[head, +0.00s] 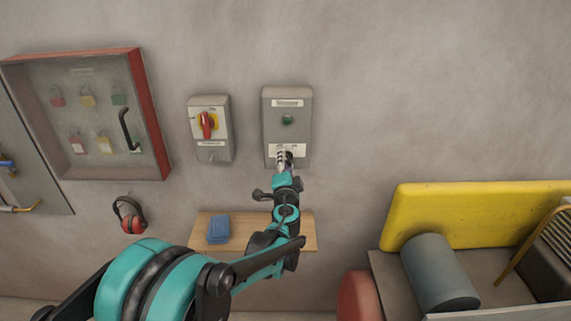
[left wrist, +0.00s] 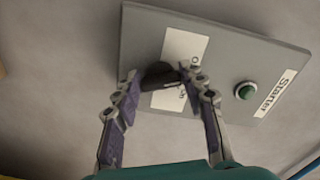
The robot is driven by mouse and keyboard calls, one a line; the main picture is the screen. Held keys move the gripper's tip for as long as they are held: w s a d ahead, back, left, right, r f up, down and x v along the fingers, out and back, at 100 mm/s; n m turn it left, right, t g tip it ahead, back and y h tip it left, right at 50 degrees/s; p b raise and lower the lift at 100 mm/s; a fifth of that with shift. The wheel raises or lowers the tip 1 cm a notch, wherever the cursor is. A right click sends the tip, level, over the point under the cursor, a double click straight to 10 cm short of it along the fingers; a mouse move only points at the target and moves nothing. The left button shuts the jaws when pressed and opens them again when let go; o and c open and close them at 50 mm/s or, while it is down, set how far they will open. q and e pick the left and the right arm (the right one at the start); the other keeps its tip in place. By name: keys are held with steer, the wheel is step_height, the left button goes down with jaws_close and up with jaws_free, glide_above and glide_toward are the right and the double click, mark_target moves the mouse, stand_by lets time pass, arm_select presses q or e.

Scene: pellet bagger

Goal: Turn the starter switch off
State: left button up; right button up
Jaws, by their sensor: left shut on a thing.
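The grey starter box (head: 271,130) is on the wall in the middle of the head view. It has a green lamp (head: 288,119) and a white plate low on its front. In the left wrist view the box (left wrist: 222,66) shows its "Starter" label and a dark switch knob (left wrist: 158,71) over the white plate. My left gripper (head: 284,159) is at the lower part of the box, its fingers shut on the knob from both sides. The fingers hide part of the knob, and I cannot tell which position it points to. My right gripper is not in view.
A grey box with a red and yellow rotary switch (head: 207,124) is left of the starter. A red-framed lock cabinet (head: 152,115) and ear defenders (head: 130,215) are further left. Below is a wooden shelf (head: 304,231) with a blue cloth (head: 219,229). Yellow machinery (head: 470,212) stands at right.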

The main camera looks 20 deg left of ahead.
arm_select(q)
steer(key=shift+n, duration=0.6)
steer(key=shift+f, duration=0.1)
steer(key=o, duration=1.2)
steer(key=shift+c, duration=0.2)
steer(key=v, duration=1.2)
